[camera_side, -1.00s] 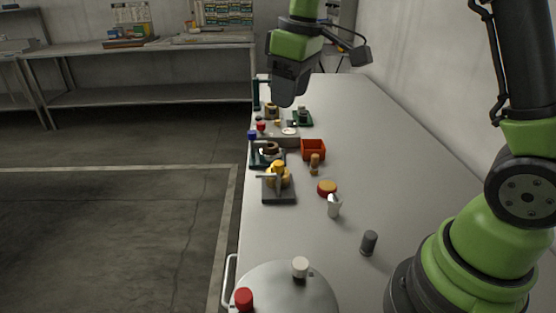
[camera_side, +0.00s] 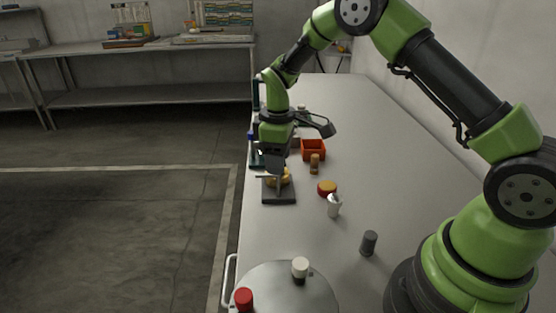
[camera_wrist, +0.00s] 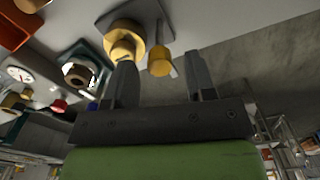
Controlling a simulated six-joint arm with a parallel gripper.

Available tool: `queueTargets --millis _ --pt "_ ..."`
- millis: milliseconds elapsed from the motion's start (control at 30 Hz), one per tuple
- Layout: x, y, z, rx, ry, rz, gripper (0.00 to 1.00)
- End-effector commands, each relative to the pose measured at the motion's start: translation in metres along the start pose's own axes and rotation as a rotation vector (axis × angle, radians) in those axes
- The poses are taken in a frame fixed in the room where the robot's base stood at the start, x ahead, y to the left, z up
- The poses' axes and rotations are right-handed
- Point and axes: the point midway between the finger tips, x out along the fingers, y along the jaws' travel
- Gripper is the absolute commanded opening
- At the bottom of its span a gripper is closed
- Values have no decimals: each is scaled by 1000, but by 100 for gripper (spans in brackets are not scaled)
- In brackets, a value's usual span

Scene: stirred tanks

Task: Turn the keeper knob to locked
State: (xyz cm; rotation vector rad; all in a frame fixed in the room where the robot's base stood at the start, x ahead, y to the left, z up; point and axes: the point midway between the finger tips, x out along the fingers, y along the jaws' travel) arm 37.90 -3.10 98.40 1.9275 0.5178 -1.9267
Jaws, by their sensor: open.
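A yellow fitting (camera_side: 286,180) sits on a dark grey base plate (camera_side: 284,198) near the left edge of the bench. In the wrist view its plate (camera_wrist: 143,14) carries a larger yellow ring-like part (camera_wrist: 122,43) and a smaller yellow knob (camera_wrist: 160,66). I cannot tell from the frames which part is the keeper knob. My gripper (camera_side: 277,169) is directly over the fitting and partly hides it. In the wrist view my gripper (camera_wrist: 160,59) is open, and the smaller knob appears between its fingertips, with gaps on both sides.
An orange bin (camera_side: 313,149) and a brown peg-like part (camera_side: 315,163) stand right of the fitting. A red-and-yellow round part (camera_side: 327,188), a white part (camera_side: 334,206) and a dark cylinder (camera_side: 369,242) stand nearer. A metal lid (camera_side: 285,290) is in front. The bench's right side is clear.

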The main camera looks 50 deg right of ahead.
Motion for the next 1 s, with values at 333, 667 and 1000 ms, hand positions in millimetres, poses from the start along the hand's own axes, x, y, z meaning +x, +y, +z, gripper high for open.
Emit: queueTargets --millis 333,667,1000 --pt "9 0 0 2 1 0 50" --pt "8 0 0 1 1 0 1" --pt "8 0 0 64 0 0 1"
